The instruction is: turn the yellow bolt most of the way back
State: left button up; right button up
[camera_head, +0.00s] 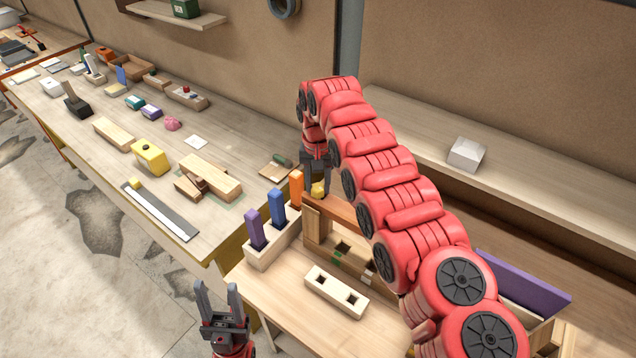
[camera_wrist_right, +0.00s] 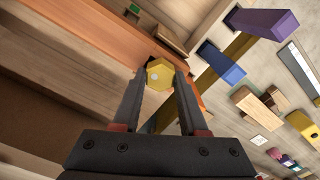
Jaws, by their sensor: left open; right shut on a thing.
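The yellow bolt (camera_head: 318,190) has a faceted head and sits at the back of the wooden fixture, by an orange-brown bar (camera_head: 340,209). In the right wrist view the bolt head (camera_wrist_right: 160,75) is between the fingertips. My right gripper (camera_head: 317,184) reaches down from above and is shut on the bolt head. The right gripper's fingers (camera_wrist_right: 158,85) are on either side of it. The bolt's shaft is hidden. My left gripper (camera_head: 219,296) is open and empty, low at the left, apart from the fixture, with fingers pointing up.
A wooden holder (camera_head: 262,254) carries purple, blue and orange pegs. A pale block with two square holes (camera_head: 337,291) lies in front of the fixture. A purple panel (camera_head: 520,288) is at the right. The long table at left holds many parts.

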grip_shut()
jog(key=shift+w+f+n+b, duration=0.1)
jog(key=shift+n+b, duration=0.6)
jog(key=shift+n, duration=0.2)
jog(key=n, duration=0.3)
jog(key=shift+r+n, duration=0.3)
jog(key=n, duration=0.2)
jog(key=shift+n, duration=0.3)
jog(key=shift+n, duration=0.4)
jog(key=n, duration=0.6)
jog(key=shift+r+p, duration=0.2)
jog(key=shift+p, duration=0.1)
jog(key=shift+n, duration=0.6)
